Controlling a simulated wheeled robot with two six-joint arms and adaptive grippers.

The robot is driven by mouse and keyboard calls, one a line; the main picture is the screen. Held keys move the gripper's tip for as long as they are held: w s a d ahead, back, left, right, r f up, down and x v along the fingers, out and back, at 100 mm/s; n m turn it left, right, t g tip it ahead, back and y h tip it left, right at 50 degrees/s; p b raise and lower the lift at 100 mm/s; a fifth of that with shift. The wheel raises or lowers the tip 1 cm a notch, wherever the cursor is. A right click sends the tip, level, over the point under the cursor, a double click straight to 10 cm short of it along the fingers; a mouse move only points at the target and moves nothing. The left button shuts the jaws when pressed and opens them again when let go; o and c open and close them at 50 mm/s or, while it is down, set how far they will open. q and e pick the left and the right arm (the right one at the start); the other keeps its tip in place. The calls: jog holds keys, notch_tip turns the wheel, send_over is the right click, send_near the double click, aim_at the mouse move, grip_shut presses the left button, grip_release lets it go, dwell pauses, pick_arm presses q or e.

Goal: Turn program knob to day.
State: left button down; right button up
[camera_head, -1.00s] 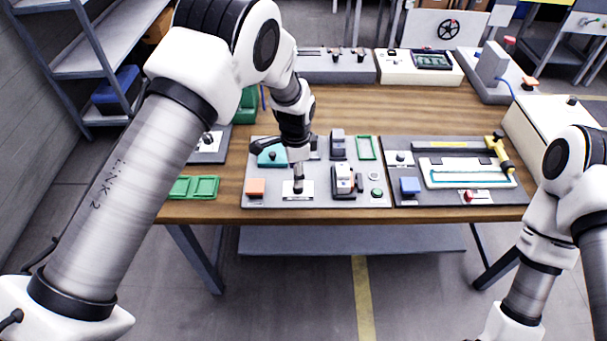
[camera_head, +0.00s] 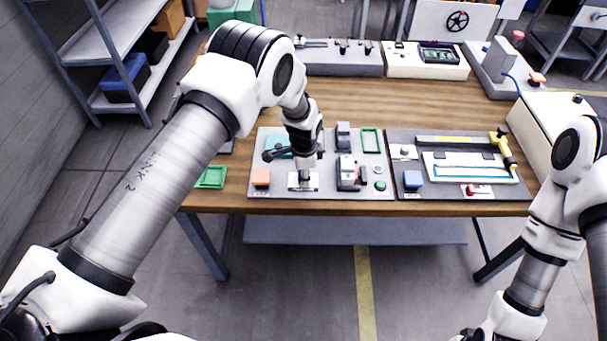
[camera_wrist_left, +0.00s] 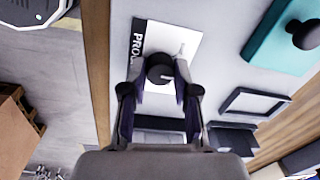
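The program knob (camera_wrist_left: 160,68) is round and black with a pale mark on its top. It sits on a white plate (camera_wrist_left: 190,32) whose dark strip carries lettering beginning "PRO"; the rest is hidden. In the head view the plate (camera_head: 293,187) lies at the front left of a grey panel. My left gripper (camera_wrist_left: 160,76) points down over the plate, a finger on each side of the knob; in the head view its tip (camera_head: 304,176) hides the knob. I cannot tell whether the fingers press on it. My right gripper is not clearly in view.
An orange block (camera_head: 261,177) stands left of the plate, and a black-and-white switch unit (camera_head: 348,173) stands right of it. A teal part (camera_wrist_left: 275,45) with a black ball lies behind. A second panel (camera_head: 450,143) is to the right. The front table edge is close.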

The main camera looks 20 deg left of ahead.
pick_arm(q)
jog(key=shift+f+b, duration=0.15)
jog(key=shift+b, duration=0.15)
jog(key=shift+f+n+b, duration=0.1)
jog(key=shift+n+b, duration=0.3)
jog(key=shift+n, duration=0.3)
jog(key=shift+n+b, duration=0.85)
jog(key=shift+n, duration=0.25)
jog(key=n+b, duration=0.1)
jog(key=n, duration=0.2)
jog(key=shift+b, duration=0.4)
jog(key=shift+n+b, duration=0.5)
jog(key=shift+n, duration=0.7)
jog(key=c, duration=0.9)
grip_release()
jog(key=shift+o, duration=0.2)
